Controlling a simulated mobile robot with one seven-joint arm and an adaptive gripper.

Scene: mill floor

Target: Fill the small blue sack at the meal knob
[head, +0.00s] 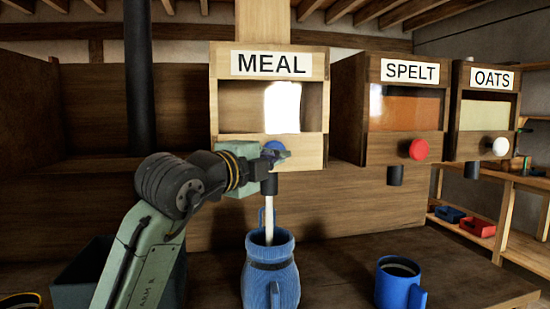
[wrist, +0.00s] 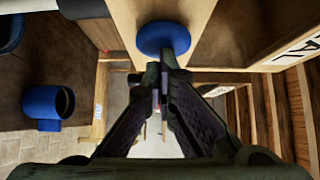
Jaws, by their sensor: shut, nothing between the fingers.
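The meal bin (head: 225,152) has a blue knob (head: 274,146) on its front. The knob also shows large in the wrist view (wrist: 163,36). My gripper (head: 284,157) is shut and empty, with its fingertips at the knob, seemingly against it; in the wrist view its tips (wrist: 166,68) overlap the knob's lower edge. A pale stream of meal (head: 269,220) runs from the dark spout (head: 268,185) below. It falls into the mouth of the blue sack (head: 270,282), which stands upright on the bench under the spout. The level inside is hidden.
A blue mug (head: 392,291) stands on the bench to the right, also in the wrist view (wrist: 42,101). The spelt bin with a red knob (head: 419,149) and the oats bin with a white knob (head: 501,146) are further right. A dark box (head: 80,272) is left.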

